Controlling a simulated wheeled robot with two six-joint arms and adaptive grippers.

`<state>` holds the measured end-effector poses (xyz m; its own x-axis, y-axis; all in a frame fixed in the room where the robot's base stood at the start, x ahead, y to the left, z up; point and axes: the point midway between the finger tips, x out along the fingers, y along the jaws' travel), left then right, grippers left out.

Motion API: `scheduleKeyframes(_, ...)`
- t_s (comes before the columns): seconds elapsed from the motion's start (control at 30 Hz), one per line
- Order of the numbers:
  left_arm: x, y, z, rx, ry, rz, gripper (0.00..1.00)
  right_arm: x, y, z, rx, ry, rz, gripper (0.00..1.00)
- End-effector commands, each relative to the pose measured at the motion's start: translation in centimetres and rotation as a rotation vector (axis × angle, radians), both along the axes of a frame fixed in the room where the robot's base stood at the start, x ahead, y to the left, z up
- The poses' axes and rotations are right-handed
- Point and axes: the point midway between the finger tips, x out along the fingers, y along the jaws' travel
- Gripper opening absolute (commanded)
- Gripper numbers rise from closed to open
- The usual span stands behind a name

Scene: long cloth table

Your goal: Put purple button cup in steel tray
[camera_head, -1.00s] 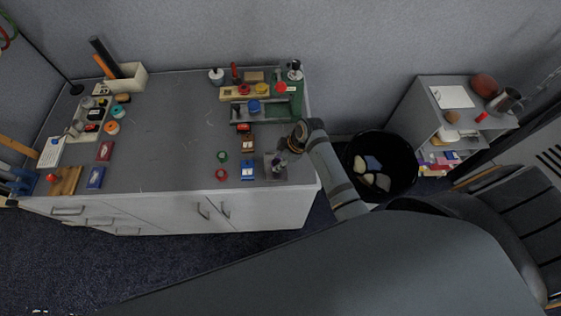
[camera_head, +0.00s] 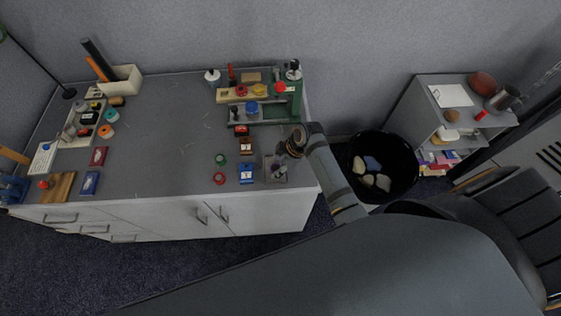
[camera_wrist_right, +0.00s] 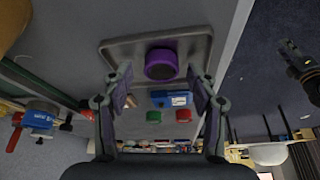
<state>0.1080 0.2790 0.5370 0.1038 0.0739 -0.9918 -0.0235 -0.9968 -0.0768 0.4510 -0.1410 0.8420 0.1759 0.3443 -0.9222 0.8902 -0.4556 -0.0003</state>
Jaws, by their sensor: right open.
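The purple button cup (camera_wrist_right: 161,64) sits on the steel tray (camera_wrist_right: 118,50) in the right wrist view, inside the raised rim and near one end. My right gripper (camera_wrist_right: 161,88) is open, its two fingers apart on either side below the cup in that view, with nothing between them. In the head view the steel tray (camera_head: 269,178) lies at the right front corner of the table, and my right gripper (camera_head: 281,165) hangs over it and hides part of it and of the cup. My left gripper is not in view.
A green rack (camera_head: 296,103) stands behind. The table's middle is clear. A black bin (camera_head: 383,164) stands right of the table.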

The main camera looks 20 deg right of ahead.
Motion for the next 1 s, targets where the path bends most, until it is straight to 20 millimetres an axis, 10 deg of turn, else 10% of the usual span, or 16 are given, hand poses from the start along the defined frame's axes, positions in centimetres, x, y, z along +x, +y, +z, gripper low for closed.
scheduleKeyframes(0.5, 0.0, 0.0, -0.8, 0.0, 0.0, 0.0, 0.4, -1.7, -3.8, 9.8, -0.003, -0.004, 0.0, 0.59)
scheduleKeyframes(1.0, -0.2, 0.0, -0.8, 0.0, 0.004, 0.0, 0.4, -2.1, -4.1, 11.2, 0.001, 0.0, 0.0, 0.59)
